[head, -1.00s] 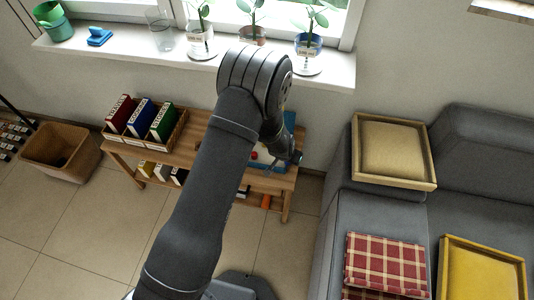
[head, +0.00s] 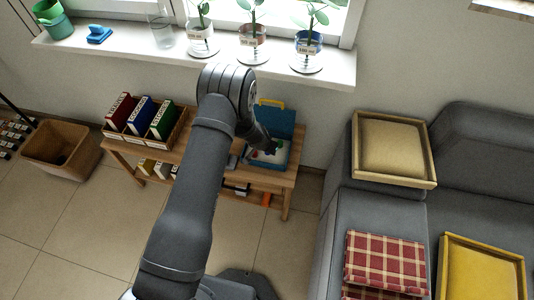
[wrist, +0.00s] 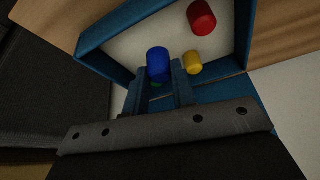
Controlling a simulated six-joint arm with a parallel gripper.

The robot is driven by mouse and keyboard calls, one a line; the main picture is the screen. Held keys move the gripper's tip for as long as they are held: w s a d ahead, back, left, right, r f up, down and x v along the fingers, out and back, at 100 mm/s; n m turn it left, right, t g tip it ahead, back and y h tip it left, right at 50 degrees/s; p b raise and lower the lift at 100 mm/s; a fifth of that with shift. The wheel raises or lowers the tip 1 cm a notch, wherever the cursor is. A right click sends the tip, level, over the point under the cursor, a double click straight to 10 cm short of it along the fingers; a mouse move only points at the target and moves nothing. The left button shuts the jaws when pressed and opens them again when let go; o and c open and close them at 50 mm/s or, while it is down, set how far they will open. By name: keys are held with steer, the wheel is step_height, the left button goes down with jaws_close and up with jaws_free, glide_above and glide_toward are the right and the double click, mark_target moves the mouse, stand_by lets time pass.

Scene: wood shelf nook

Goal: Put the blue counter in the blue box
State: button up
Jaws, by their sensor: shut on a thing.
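The blue box (head: 283,121) stands open on the right end of the wooden bench, its lid raised. In the wrist view its blue wall (wrist: 104,64) rims a pale inner floor. My gripper (wrist: 158,78) is shut on the blue counter (wrist: 158,60), a short blue cylinder, and holds it over the inside of the box. A red counter (wrist: 202,17) and a yellow counter (wrist: 193,63) lie inside. In the head view my gripper (head: 270,148) is small and dark over the box.
A wooden holder with binders (head: 143,118) stands at the bench's left end. My arm hides the bench middle (head: 178,152). The windowsill (head: 200,52) with potted plants runs above. A grey sofa (head: 375,215) is to the right, a wicker basket (head: 63,148) to the left.

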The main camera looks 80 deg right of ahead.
steer(key=shift+f, duration=1.9)
steer(key=shift+f, duration=0.15)
steer(key=o, duration=1)
steer(key=shift+c, duration=0.2)
steer(key=shift+a+r, duration=0.1)
steer(key=shift+r, duration=0.45)
steer(key=v, duration=1.1)
steer(key=shift+a, duration=0.1)
